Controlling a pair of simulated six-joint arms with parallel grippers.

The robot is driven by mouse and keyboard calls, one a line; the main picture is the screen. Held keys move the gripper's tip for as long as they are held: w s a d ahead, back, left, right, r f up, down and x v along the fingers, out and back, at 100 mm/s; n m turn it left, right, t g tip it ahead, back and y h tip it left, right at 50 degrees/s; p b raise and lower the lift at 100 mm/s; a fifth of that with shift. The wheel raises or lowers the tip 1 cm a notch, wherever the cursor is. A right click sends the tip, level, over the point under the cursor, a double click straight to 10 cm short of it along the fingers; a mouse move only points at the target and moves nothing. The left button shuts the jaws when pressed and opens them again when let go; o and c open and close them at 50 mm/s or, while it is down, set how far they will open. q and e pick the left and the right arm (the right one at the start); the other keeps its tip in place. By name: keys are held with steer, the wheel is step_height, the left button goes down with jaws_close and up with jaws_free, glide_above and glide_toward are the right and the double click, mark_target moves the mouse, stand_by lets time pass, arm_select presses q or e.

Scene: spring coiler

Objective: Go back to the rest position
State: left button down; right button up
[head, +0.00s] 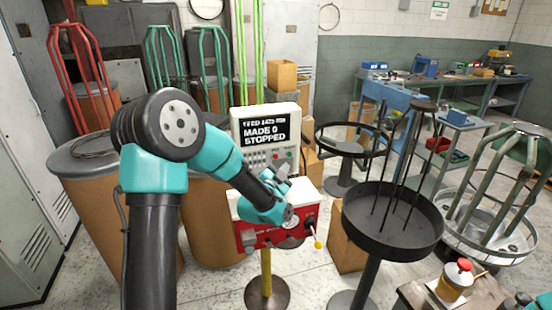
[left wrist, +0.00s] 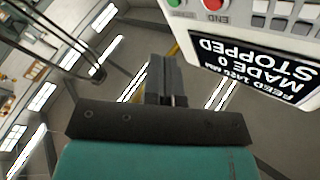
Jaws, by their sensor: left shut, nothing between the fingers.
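My left gripper (head: 282,172) is in front of the coiler's control box in the head view, just below its screen. In the left wrist view the left gripper (left wrist: 166,78) has its two dark fingers together with nothing between them. The control box (head: 265,133) has a screen reading "MADE 0 STOPPED". In the left wrist view the screen (left wrist: 252,62) shows upside down beside the fingers, with a red and a green button above it. A little teal, which may be my right arm, shows at the head view's lower right corner. No right gripper can be made out.
A red box (head: 272,235) with a gauge and a yellow-tipped lever stands below the screen on a yellow post. A black round tray (head: 420,232) with upright rods is to the right. Brown drums (head: 90,215) stand at left.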

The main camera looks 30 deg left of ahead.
arm_select(q)
steer(key=shift+f, duration=0.1)
stand_by(0.3)
steer(key=s+d+f+n+g+h, duration=0.1)
steer(key=s+d+f+g, duration=0.15)
steer(key=f, duration=0.55)
steer(key=s+d+f+n+g+h, duration=0.1)
steer(key=s+f+n+g, duration=0.15)
steer(key=f, duration=0.55)
steer(key=s+d+f+n+g, duration=0.1)
steer(key=s+d+f+g, duration=0.2)
steer(key=f, duration=0.5)
steer(key=s+d+f+n+g+h, duration=0.1)
steer(key=s+f+g, duration=0.4)
steer(key=s, duration=0.6)
steer(key=s+d+f+n+g+h, duration=0.1)
steer(key=s+d+f+n+g, duration=0.2)
steer(key=s+f, duration=0.7)
steer(key=s+g, duration=0.1)
steer(key=g, duration=0.1)
steer(key=shift+f+n+g, duration=0.2)
steer(key=shift+n+g, duration=0.15)
steer(key=shift+g, duration=0.05)
steer(key=shift+d, duration=0.1)
